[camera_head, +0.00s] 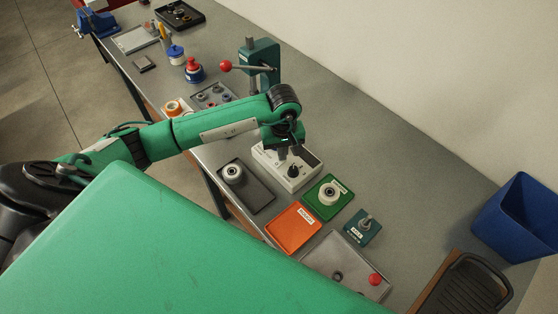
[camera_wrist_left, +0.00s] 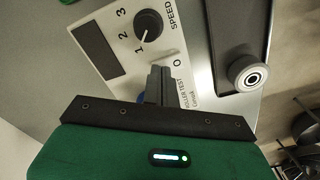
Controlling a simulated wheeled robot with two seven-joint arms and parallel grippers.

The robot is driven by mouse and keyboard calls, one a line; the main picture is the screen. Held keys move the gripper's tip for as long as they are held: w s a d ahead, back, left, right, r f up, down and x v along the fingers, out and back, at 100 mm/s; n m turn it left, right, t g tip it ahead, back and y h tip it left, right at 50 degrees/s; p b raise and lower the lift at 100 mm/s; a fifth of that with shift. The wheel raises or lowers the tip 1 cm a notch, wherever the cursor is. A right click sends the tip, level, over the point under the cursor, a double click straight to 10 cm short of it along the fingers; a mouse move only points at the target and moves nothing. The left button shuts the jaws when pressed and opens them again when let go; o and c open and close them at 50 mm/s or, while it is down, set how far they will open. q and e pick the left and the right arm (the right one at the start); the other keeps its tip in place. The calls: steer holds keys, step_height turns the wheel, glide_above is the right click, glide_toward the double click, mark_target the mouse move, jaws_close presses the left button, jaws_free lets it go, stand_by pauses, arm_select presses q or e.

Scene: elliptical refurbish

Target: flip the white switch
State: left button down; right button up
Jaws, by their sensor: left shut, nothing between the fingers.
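The white roller test box (camera_head: 283,170) stands on the bench with a black speed knob (camera_head: 294,171) and a dark display. In the left wrist view its panel (camera_wrist_left: 125,50) fills the top, with the knob (camera_wrist_left: 148,25), the numbers 1 to 3 and an "O" mark. My left gripper (camera_head: 283,154) is above the box's left part. In the left wrist view its shut fingers (camera_wrist_left: 160,72) point at the panel beside the "O" mark, with nothing between them. Contact cannot be told. My right gripper is not in view.
A dark tray (camera_head: 261,198) with a roller (camera_head: 233,174) lies left of the box. A green tray (camera_head: 318,207) with a roller, an orange tray (camera_head: 292,240) and a teal block (camera_head: 358,236) lie in front. A teal press (camera_head: 262,62) stands behind.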

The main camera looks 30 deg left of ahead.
arm_select(q)
steer(key=shift+f+b, duration=0.3)
steer(key=shift+f, duration=0.05)
steer(key=shift+r, duration=0.1)
steer(key=shift+r+p, duration=0.4)
steer(key=shift+r, duration=0.4)
steer(key=shift+r+p, duration=0.75)
steer(key=shift+r, duration=1.9)
